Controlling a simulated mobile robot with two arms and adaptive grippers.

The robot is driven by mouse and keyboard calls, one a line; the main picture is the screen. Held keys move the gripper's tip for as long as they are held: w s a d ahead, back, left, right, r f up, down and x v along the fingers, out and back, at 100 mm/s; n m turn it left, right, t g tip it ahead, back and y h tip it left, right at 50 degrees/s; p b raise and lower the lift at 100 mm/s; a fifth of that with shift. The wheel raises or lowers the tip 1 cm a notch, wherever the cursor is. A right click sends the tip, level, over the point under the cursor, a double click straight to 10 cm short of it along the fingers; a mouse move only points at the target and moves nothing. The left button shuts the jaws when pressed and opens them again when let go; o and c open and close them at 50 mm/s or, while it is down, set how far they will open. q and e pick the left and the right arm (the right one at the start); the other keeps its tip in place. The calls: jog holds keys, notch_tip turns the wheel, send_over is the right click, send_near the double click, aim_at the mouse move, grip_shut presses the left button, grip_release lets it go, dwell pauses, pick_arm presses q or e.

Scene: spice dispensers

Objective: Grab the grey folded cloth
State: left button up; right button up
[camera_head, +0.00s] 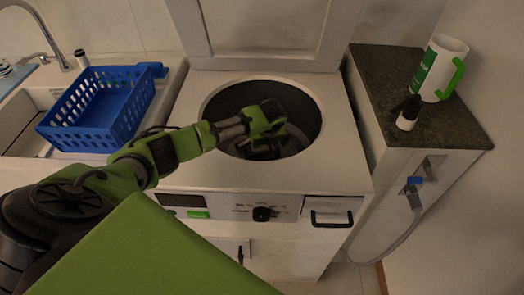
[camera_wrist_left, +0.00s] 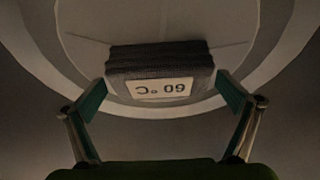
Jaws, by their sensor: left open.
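The grey folded cloth (camera_wrist_left: 160,60) lies in the washer drum in the left wrist view. It is a dark, layered block with a pale label reading "60 °C" upside down. My left gripper (camera_head: 270,139) reaches down into the round drum opening in the head view. In the left wrist view the left gripper (camera_wrist_left: 165,98) is open, with one green-padded finger on each side of the cloth's near end. Whether the fingers touch it I cannot tell. In the head view the gripper largely hides the cloth. My right gripper is not in view.
The top-loading washer (camera_head: 340,165) has its lid (camera_head: 265,30) raised behind the drum rim. A blue basket (camera_head: 95,110) stands at the sink on the left. A green-and-white jug (camera_head: 438,68) and a small dark-topped bottle (camera_head: 407,115) stand on the dark counter (camera_head: 450,125) at right.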

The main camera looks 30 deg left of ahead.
pick_arm(q)
jog(key=shift+c, duration=0.4)
jog(key=c, duration=1.1)
